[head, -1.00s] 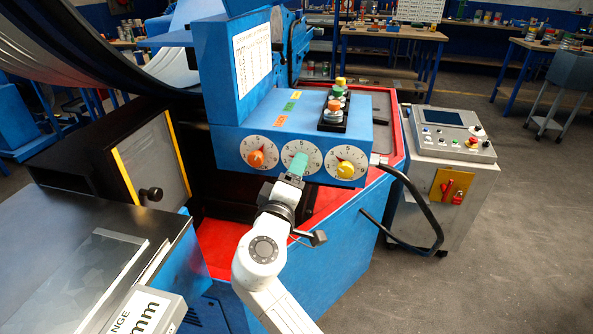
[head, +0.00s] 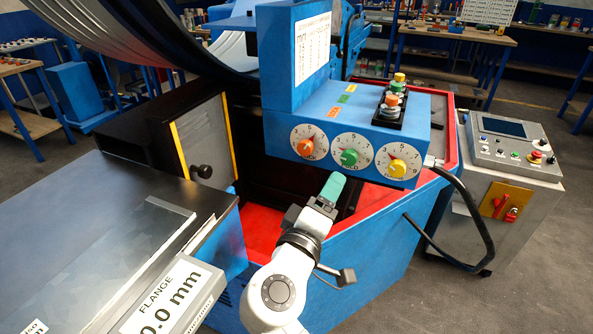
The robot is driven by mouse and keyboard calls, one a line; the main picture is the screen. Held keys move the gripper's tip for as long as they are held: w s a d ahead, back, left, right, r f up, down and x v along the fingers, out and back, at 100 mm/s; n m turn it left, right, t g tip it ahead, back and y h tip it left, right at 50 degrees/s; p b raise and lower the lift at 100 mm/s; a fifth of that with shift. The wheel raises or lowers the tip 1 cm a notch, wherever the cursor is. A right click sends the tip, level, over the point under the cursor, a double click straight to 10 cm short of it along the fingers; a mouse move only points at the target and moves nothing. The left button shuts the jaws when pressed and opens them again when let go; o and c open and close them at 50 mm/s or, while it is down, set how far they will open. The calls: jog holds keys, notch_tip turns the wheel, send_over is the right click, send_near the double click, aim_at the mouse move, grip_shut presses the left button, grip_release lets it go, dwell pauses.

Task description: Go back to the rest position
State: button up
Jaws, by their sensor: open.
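My gripper (head: 331,188) has teal fingertips and is at the end of my white arm, in the lower middle of the head view. It is empty and apart from the blue control box (head: 300,112), just below and in front of its dial face. The box carries three dials: an orange knob (head: 305,147) on the left, a green knob (head: 349,157) in the middle and a yellow knob (head: 397,167) on the right. The gap between the fingers is hard to see from this angle.
A dark metal table (head: 75,230) with a flange sign (head: 172,298) stands at the left front. A grey control console (head: 510,180) stands at the right, with a black cable (head: 478,215) looping before it. Open floor (head: 545,275) lies at the right front.

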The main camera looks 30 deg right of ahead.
jog(key=s+d+f+m+g+y, duration=0.1)
jog(key=s+d+f+g+y, duration=0.25)
jog(key=s+f, duration=0.45)
jog(key=s+d+f+m+g+y, duration=0.25)
jog(key=s+f+y, duration=0.2)
jog(key=f, duration=0.75)
jog(key=s+a+f+g+y, duration=0.2)
jog(key=s+f+y, duration=0.1)
jog(key=s, duration=0.4)
jog(key=s+a+f+g+y, duration=0.1)
jog(key=s+a+f+y, duration=0.2)
jog(key=s+f, duration=0.3)
jog(key=s+y, duration=0.1)
jog(key=s, duration=0.1)
jog(key=shift+s+a+g, duration=0.3)
jog(key=shift+a+g, duration=0.05)
jog(key=shift+g, duration=0.05)
